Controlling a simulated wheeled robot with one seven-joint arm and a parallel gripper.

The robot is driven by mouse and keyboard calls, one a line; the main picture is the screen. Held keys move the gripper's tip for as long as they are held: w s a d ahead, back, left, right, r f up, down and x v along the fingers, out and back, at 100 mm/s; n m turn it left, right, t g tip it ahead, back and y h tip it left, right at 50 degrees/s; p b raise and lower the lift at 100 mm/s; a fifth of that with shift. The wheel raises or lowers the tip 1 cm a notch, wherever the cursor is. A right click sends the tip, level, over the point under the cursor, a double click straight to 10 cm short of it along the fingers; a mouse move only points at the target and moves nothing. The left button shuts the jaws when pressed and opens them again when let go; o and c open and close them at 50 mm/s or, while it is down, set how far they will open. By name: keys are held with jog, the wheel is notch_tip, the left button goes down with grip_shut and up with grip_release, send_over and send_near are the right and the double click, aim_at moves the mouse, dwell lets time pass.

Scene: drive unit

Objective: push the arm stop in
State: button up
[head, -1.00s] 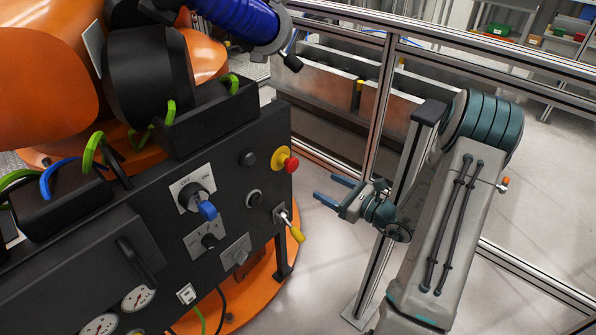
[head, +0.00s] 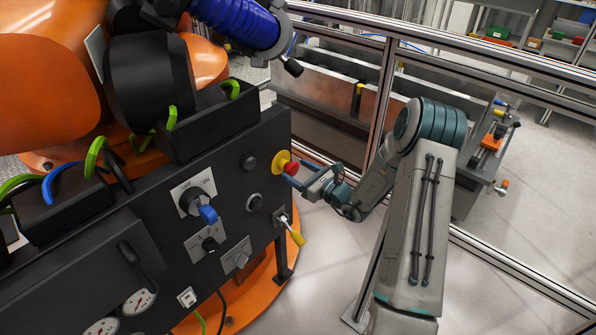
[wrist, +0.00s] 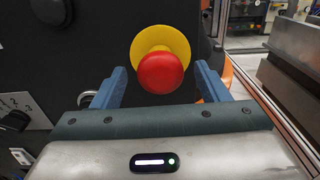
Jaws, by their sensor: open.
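The arm stop is a red mushroom button (head: 292,168) on a yellow collar (head: 281,161), at the upper right end of the black control panel (head: 150,235). In the wrist view the red button (wrist: 160,73) shows straight ahead with the yellow collar (wrist: 160,38) behind it. My gripper (head: 303,174) is open, its blue fingers pointing at the panel. In the wrist view its two fingers (wrist: 159,78) stand to the left and right of the button with a gap on each side. Nothing is between them except the button in line. Whether the gripper touches the button cannot be told.
The panel also carries a blue-handled switch (head: 207,213), a black knob (head: 209,243) and a yellow-tipped lever (head: 296,236) below the button. A metal fence rail (head: 400,50) runs behind my arm. The floor at the right is clear.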

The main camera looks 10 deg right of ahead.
jog(key=shift+w+a, duration=0.1)
jog(key=shift+w, duration=0.05)
jog(key=shift+c, duration=0.3)
jog(key=c, duration=1.3)
jog(key=shift+w+a+b, duration=0.35)
jog(key=shift+w+b, duration=0.05)
jog(key=shift+w, duration=0.1)
jog(key=shift+w+a+r, duration=0.1)
jog(key=o, duration=1.4)
jog(key=shift+w+a, duration=0.1)
jog(key=shift+c, duration=0.2)
jog(key=v, duration=1.4)
jog(key=shift+b, duration=0.3)
